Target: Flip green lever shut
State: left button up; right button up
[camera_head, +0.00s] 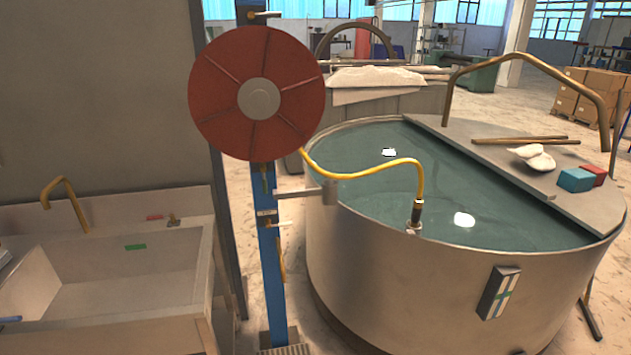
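No other clearly green lever shows. The blue post (268,250) in the middle carries a small pale handle near its top (263,14) and another lower down (278,224). Their colour looks whitish to yellow, and I cannot tell whether either is open or shut. Neither of my grippers is in view.
A large round tank (430,280) of water fills the right. A red hose reel (222,90) sits on the post, and its yellow hose (375,168) runs to the tank. A board (470,142) on the tank holds cloth and small blocks. A brass tap (62,190) rises behind the sink.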

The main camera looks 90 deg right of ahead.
aim_at(262, 164)
jog(key=z, duration=2.55)
jog(key=i+z, duration=0.15)
jog(key=i, duration=0.35)
jog(key=i+j+z, duration=0.15)
jog(key=i, duration=0.3)
jog(key=i+j+z, duration=0.15)
jog(key=i, duration=0.3)
